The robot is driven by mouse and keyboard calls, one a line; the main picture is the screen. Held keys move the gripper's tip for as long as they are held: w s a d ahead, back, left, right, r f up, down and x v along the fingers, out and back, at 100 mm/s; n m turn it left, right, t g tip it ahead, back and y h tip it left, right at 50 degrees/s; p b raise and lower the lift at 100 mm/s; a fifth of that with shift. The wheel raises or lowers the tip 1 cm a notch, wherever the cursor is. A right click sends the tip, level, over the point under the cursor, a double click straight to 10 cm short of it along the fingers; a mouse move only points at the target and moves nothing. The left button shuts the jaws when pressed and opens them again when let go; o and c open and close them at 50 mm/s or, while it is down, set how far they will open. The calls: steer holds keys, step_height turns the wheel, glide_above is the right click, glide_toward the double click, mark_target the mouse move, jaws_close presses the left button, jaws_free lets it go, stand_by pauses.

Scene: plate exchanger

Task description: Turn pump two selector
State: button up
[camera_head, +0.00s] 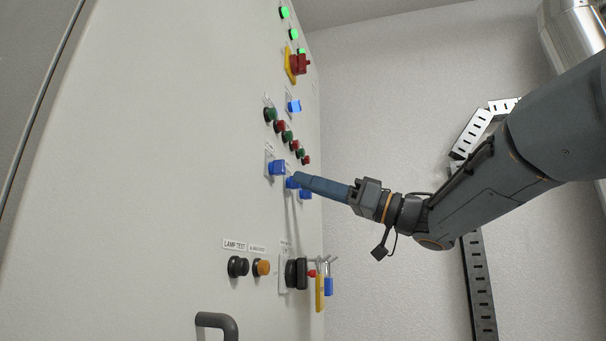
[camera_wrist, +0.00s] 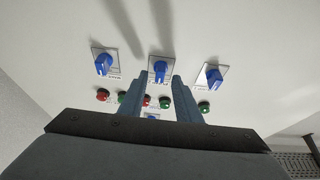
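Three blue selector knobs sit in a row on the panel. The middle knob, taken as pump two selector, shows in the head view (camera_head: 291,184) and in the wrist view (camera_wrist: 160,69). Its label is not readable. My gripper (camera_head: 299,179) points at the middle knob from the right. In the wrist view my gripper (camera_wrist: 163,82) is open, with the middle knob seen in the gap at its fingertips. I cannot tell whether the fingers touch it. The outer knobs stand to the left (camera_wrist: 103,64) and right (camera_wrist: 213,76) in the wrist view.
Below are a black lamp test button (camera_head: 237,267), an orange button (camera_head: 261,267) and a grey handle (camera_head: 218,322).

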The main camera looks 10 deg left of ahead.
steer(key=shift+x, duration=0.9)
jaws_close()
steer(key=shift+f+n, duration=0.1)
steer(key=shift+n, duration=0.2)
steer(key=shift+w+n+g+h+b, duration=0.1)
steer(key=shift+n+g+h+b, duration=0.15)
steer(key=shift+n+g+b, duration=1.3)
steer(key=shift+s+n+g+h+b, duration=0.1)
steer(key=shift+n+g+h+b, duration=0.5)
steer(key=shift+n, duration=1.85)
steer(key=shift+w+n+g+y+b, duration=0.1)
steer(key=shift+n+g+b, duration=0.75)
steer(key=shift+n+b, duration=0.85)
steer(key=shift+n+p, duration=0.3)
steer(key=shift+n, duration=0.1)
